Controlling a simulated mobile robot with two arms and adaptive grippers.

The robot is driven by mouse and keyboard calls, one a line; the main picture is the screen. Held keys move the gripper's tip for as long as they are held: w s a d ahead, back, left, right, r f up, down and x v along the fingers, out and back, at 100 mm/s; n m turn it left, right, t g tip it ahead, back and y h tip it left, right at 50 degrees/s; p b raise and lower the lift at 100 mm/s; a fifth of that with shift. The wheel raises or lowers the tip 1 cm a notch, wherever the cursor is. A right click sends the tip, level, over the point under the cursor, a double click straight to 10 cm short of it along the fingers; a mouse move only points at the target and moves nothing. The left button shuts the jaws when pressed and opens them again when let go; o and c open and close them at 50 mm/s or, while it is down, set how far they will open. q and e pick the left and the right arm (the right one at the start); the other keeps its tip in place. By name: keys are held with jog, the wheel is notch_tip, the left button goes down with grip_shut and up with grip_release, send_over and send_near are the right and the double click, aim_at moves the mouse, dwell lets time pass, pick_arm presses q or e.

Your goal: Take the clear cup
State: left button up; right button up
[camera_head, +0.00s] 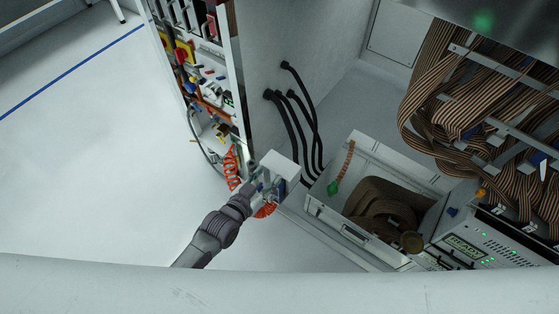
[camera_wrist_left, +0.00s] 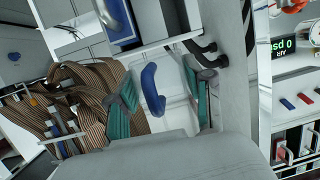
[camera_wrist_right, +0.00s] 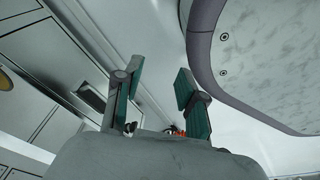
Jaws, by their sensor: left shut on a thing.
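I cannot make out a clear cup for certain in any view. My left gripper (camera_head: 262,186) is beside the corner of the grey cabinet, at a pale box-like thing (camera_head: 281,165). In the left wrist view, my left gripper's teal fingers (camera_wrist_left: 163,106) stand apart, with a pale body and a curved blue handle (camera_wrist_left: 152,90) between them. The gripper is shut on this pale thing; I cannot tell if it is the clear cup. In the right wrist view, my right gripper (camera_wrist_right: 158,98) is open, with nothing visible between its fingers.
An open grey bin (camera_head: 325,208) with coiled ribbon cable (camera_head: 377,200) is right of my left gripper. Black cables (camera_head: 300,115) hang from the cabinet wall (camera_head: 283,45). The floor at left is clear.

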pick_arm(q)
jog(key=shift+s+a, duration=0.25)
jog(key=shift+s, duration=0.2)
jog(key=shift+s+a+p, duration=0.3)
jog(key=shift+s+p, duration=0.2)
jog(key=shift+s, duration=0.05)
jog(key=shift+s+a, duration=0.15)
jog(key=shift+s, duration=0.05)
pick_arm(e)
jog(key=shift+s+a+f, duration=0.2)
jog(key=shift+s+f, duration=0.2)
jog(key=shift+f, duration=0.1)
jog(key=shift+s+a+f, duration=0.15)
jog(key=shift+s+f, duration=0.2)
jog(key=shift+f, duration=0.1)
jog(key=shift+s, duration=0.1)
